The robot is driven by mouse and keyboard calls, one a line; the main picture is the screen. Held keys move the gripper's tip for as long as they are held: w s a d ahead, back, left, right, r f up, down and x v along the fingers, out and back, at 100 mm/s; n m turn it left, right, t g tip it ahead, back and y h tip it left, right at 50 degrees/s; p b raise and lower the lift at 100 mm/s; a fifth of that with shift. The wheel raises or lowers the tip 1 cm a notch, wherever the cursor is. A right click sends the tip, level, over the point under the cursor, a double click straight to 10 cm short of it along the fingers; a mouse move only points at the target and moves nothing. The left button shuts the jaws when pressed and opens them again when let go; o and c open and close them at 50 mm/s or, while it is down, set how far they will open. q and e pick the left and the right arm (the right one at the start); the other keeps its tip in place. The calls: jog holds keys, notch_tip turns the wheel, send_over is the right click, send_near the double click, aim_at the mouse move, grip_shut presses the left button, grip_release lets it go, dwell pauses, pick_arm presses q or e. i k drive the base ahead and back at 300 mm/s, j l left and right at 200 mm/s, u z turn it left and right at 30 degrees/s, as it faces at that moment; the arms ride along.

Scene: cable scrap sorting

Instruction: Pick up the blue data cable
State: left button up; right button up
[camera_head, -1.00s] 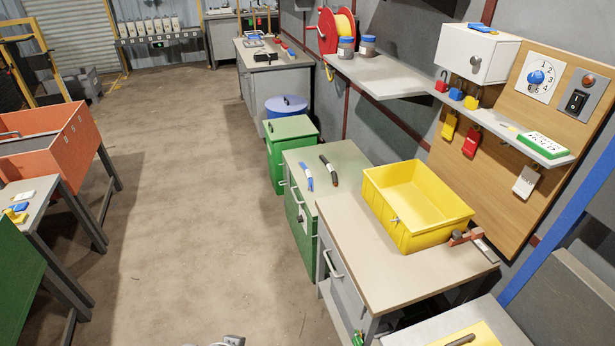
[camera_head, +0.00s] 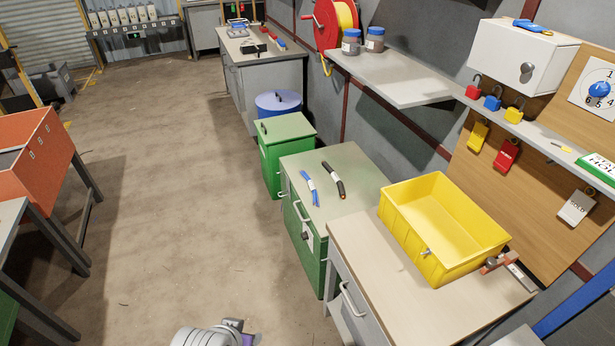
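The blue data cable (camera_head: 315,197) is a short blue piece with a white label around it. It lies on the top of the green cabinet (camera_head: 350,158), toward its left edge. A black cable piece (camera_head: 339,188) with a pale label and an orange-brown end lies just to its right, apart from it. Part of one of my arms shows at the bottom edge, well short of the cabinet and left of the workbench. No fingertips of either gripper can be made out.
A yellow bin (camera_head: 407,238) stands on the workbench (camera_head: 375,285), right of and nearer than the green cabinet. A green bin (camera_head: 270,160) and a blue drum (camera_head: 277,106) stand beyond the cabinet. An orange container (camera_head: 35,160) is at left. The floor (camera_head: 190,200) between is clear.

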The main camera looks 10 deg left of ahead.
aim_at(310, 183)
jog(key=i+j, duration=0.5)
jog(key=i+j+z, duration=0.15)
jog(key=i+j, duration=0.8)
jog(key=i+j+z, duration=0.1)
jog(key=i+j, duration=0.35)
jog(key=j, duration=0.25)
jog(key=i+j+z, duration=0.1)
jog(key=i+j, duration=0.35)
jog(key=j, duration=0.15)
